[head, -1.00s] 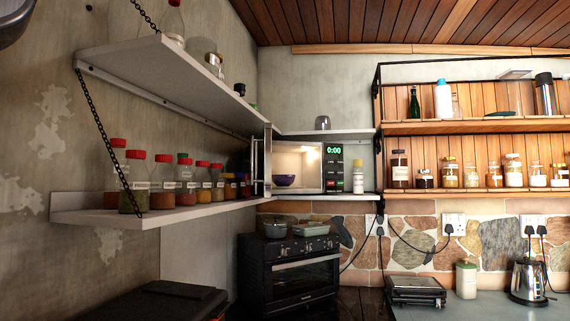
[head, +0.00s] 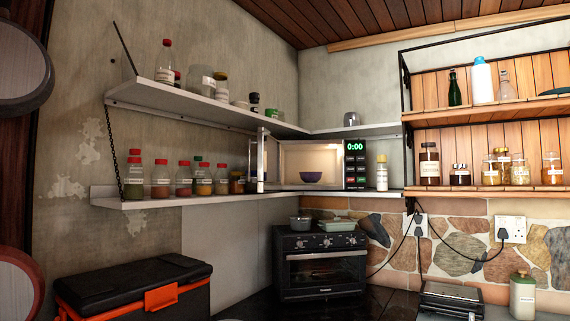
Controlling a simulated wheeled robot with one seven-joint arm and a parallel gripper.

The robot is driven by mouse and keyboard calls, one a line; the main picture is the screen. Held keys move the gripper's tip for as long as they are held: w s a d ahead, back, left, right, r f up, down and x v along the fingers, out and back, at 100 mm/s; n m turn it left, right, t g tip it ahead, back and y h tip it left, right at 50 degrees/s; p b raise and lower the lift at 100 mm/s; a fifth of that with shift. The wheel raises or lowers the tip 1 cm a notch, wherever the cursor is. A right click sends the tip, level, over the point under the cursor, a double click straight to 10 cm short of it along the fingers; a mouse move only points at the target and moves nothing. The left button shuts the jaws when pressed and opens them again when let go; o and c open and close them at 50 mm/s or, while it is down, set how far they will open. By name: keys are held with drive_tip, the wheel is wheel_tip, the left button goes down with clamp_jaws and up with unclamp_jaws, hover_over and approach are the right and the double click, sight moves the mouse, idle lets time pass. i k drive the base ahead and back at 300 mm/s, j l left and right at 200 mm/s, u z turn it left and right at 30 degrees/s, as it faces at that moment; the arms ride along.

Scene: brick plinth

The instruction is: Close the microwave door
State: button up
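The microwave (head: 355,165) stands on the corner shelf, with a lit interior and a green 0:00 display. Its door (head: 262,160) is open, swung out at the left side and seen nearly edge-on. A dark blue bowl (head: 311,176) sits inside the cavity. My gripper is not in view.
Jars (head: 162,180) line the lower left shelf (head: 150,203) up to near the open door. A bottle (head: 382,172) stands just right of the microwave. A black toaster oven (head: 320,265) is below it. A black and orange box (head: 135,290) is at the lower left.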

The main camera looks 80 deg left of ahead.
sight(269, 159)
drive_tip(key=i+l+u, duration=0.2)
drive_tip(key=i, duration=0.2)
drive_tip(key=i+u, duration=0.15)
drive_tip(key=i, duration=0.25)
drive_tip(key=i+u, duration=0.2)
drive_tip(key=u, duration=0.3)
drive_tip(key=i+u, duration=0.25)
drive_tip(key=u, duration=0.2)
drive_tip(key=i+l+u, duration=0.1)
drive_tip(key=u, duration=0.4)
drive_tip(key=i+u, duration=0.15)
drive_tip(key=u, duration=0.25)
drive_tip(key=i+u, duration=0.2)
drive_tip(key=u, duration=0.2)
drive_tip(key=i+l+u, duration=0.15)
drive_tip(key=u, duration=0.25)
drive_tip(key=i+l+u, duration=0.15)
drive_tip(key=u, duration=0.25)
drive_tip(key=i+l+u, duration=0.1)
drive_tip(key=u, duration=0.3)
drive_tip(key=l, duration=0.1)
